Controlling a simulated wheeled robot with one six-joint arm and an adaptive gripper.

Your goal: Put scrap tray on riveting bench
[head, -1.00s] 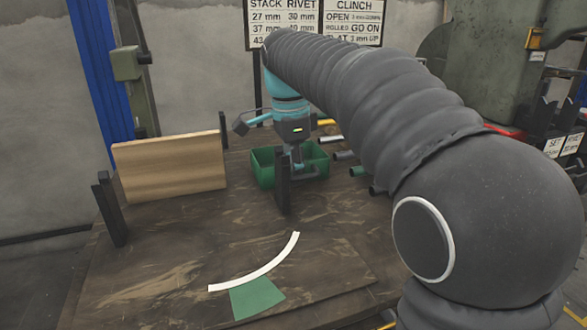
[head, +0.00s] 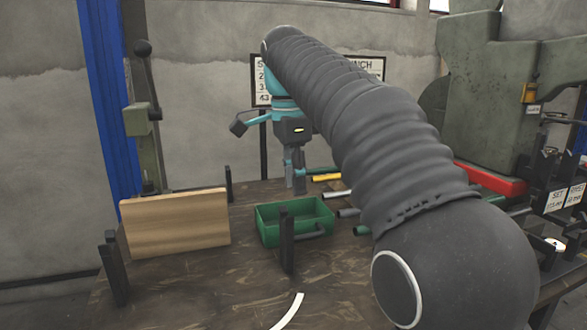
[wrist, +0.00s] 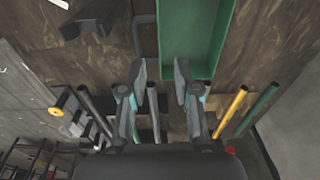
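The green scrap tray (head: 318,213) stands upright on the brown riveting bench (head: 190,285), behind a dark upright post. A dark bar-like handle (head: 312,233) shows on its near side. In the wrist view the tray (wrist: 232,20) appears at the top, with the handle (wrist: 137,30) to its left. My gripper (head: 296,188) hangs above the tray's back edge, fingers pointing down and apart from it. In the wrist view the two fingers (wrist: 162,78) are spread with nothing between them. The tray looks empty.
A wooden board (head: 175,222) stands on edge to the left, between dark posts. A dark post (head: 286,242) rises directly before the tray. Several coloured rods (head: 338,195) lie right of the tray. A green press (head: 490,95) stands at the right.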

